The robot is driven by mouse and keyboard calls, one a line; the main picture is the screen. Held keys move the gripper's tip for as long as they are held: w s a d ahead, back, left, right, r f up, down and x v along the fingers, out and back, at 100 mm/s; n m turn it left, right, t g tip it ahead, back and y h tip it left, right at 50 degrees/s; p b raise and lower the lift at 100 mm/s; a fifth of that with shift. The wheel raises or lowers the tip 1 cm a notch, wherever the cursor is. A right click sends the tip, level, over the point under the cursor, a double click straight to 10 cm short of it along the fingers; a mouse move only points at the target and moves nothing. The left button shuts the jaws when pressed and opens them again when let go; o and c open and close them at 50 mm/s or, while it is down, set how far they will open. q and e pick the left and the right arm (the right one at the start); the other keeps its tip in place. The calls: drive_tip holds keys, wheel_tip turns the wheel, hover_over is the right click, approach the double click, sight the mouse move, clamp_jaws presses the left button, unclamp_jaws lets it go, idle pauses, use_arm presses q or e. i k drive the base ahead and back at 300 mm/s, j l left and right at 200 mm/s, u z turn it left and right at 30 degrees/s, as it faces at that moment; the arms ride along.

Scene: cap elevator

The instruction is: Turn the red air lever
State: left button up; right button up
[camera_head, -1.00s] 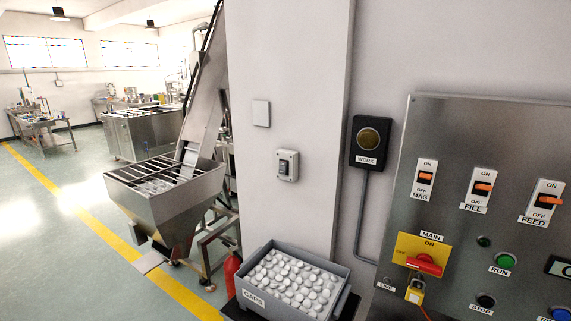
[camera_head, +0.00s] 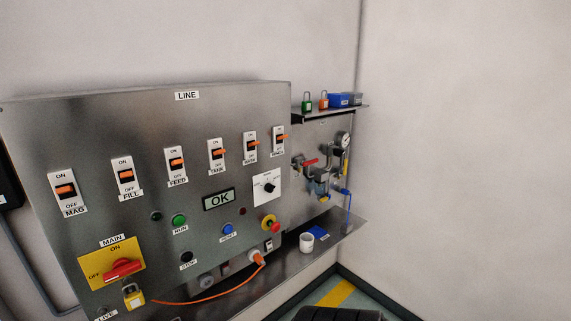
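The red air lever (camera_head: 310,162) is a small red handle on the air unit, right of the control panel in the head view. It sits at the left of metal piping with a round gauge (camera_head: 343,139) and a blue fitting (camera_head: 342,190). The lever looks roughly level, but its exact setting is too small to tell. Neither of my grippers shows in the view, and nothing is seen touching the lever.
The LINE panel (camera_head: 190,96) with switches and a red MAIN handle (camera_head: 122,269) fills the left. A shelf (camera_head: 338,108) with padlocks is above the air unit. A ledge (camera_head: 335,229) below holds a white mug (camera_head: 306,242). An orange cable (camera_head: 205,298) hangs in front.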

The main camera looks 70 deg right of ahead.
sight(311, 162)
drive_tip(key=l+z, duration=0.1)
drive_tip(key=z, duration=0.85)
drive_tip(key=i+l+z, duration=0.1)
drive_tip(key=z, duration=0.85)
drive_tip(key=i+z, duration=0.1)
drive_tip(key=z, duration=0.4)
